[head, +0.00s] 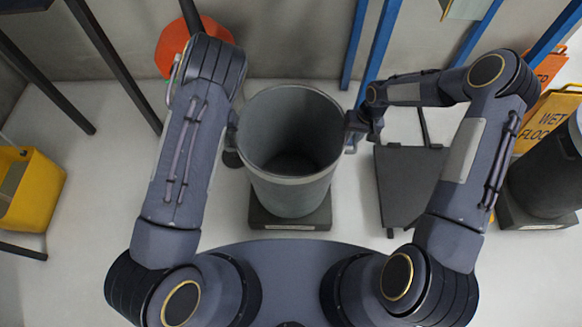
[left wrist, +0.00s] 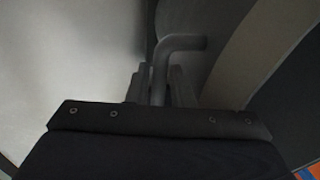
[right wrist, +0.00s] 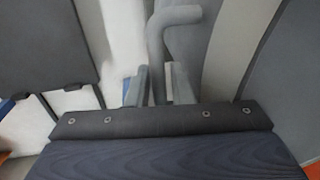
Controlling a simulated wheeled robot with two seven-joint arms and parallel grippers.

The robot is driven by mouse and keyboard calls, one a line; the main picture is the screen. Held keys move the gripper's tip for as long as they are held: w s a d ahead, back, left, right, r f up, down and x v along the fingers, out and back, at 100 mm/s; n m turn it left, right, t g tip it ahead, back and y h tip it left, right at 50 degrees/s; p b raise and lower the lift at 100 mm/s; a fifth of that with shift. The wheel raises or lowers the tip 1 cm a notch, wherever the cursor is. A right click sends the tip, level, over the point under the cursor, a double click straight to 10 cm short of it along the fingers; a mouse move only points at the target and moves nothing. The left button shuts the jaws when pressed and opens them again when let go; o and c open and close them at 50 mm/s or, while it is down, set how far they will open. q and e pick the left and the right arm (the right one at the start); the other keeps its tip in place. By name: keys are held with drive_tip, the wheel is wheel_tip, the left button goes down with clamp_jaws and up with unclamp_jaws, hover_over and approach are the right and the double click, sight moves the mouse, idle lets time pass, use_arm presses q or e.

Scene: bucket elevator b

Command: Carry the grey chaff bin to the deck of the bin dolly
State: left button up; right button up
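The grey chaff bin (head: 290,190) is upright and open-topped in the middle of the head view, over a low dark stand (head: 290,222). I cannot tell if its bottom touches the stand. My left gripper (left wrist: 160,88) is shut on the bin's bent side handle (left wrist: 183,42); in the head view my left arm mostly hides it. My right gripper (head: 352,132) is at the bin's right side, shut on the other handle, which shows between the fingers in the right wrist view (right wrist: 158,45). The bin dolly (head: 410,180) has a dark flat deck, right of the bin, bare.
A dark bin (head: 548,175) on a similar stand is at the far right, beside orange wet-floor signs (head: 552,118). A yellow bucket (head: 30,195) is at the left. Blue posts (head: 375,45) and an orange object (head: 175,45) are behind. Pale floor separates the bin and dolly.

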use_arm(q)
drive_tip(key=shift+c, duration=0.4)
use_arm(e)
drive_tip(key=shift+c, duration=0.4)
use_arm(q)
clamp_jaws()
use_arm(e)
clamp_jaws()
use_arm(q)
drive_tip(key=shift+r, duration=0.1)
use_arm(e)
drive_tip(key=shift+r, duration=0.1)
